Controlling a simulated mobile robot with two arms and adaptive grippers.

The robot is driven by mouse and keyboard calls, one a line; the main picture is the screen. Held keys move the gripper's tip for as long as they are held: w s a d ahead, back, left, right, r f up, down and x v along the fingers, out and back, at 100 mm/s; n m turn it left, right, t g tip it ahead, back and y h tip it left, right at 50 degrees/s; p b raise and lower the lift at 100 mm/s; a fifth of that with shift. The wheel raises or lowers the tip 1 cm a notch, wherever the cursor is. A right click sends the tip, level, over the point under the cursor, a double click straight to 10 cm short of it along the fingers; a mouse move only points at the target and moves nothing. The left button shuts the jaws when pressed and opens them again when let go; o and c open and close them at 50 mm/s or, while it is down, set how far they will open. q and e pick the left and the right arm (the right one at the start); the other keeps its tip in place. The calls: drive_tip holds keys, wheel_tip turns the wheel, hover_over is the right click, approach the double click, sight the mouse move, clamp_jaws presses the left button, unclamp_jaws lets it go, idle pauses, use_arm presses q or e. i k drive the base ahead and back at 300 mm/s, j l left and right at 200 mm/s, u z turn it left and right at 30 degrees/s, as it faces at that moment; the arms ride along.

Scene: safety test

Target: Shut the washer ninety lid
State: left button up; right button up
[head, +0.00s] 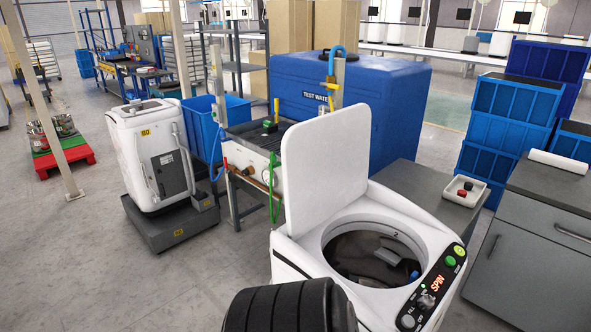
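A white top-loading washer (388,205) stands in the near foreground, right of centre. Its white lid (325,160) is open and stands nearly upright at the left side of the round opening. The dark drum (372,258) is exposed, with grey items inside. Its black control panel (436,290) shows "SPIN" in red, with round buttons and a knob. Neither gripper shows.
A black ribbed cylinder (290,307), perhaps part of my arm, is before the washer. A blue "TEST WATER" tank (385,105) and a green-hosed test bench stand behind. A grey cabinet (535,225) and blue crates (510,110) are at right.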

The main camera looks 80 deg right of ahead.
sight(325, 159)
drive_tip(key=i+l+z, duration=0.1)
drive_tip(key=i+z, duration=0.6)
drive_tip(key=z, duration=0.2)
drive_tip(key=i+j+z, duration=0.15)
drive_tip(key=i+z, duration=0.25)
drive_tip(key=i+j+z, duration=0.2)
drive_tip(key=z, duration=0.25)
drive_tip(key=i+z, duration=0.15)
drive_tip(key=z, duration=0.3)
drive_tip(key=i+z, duration=0.2)
drive_tip(key=z, duration=0.25)
drive_tip(key=i+z, duration=0.15)
drive_tip(key=z, duration=0.3)
drive_tip(key=i+j+z, duration=0.1)
drive_tip(key=z, duration=0.35)
drive_tip(key=i+j+z, duration=0.1)
drive_tip(key=j+z, duration=0.15)
drive_tip(key=z, duration=0.15)
drive_tip(key=i+j+z, duration=0.1)
drive_tip(key=z, duration=0.35)
drive_tip(key=j, duration=0.1)
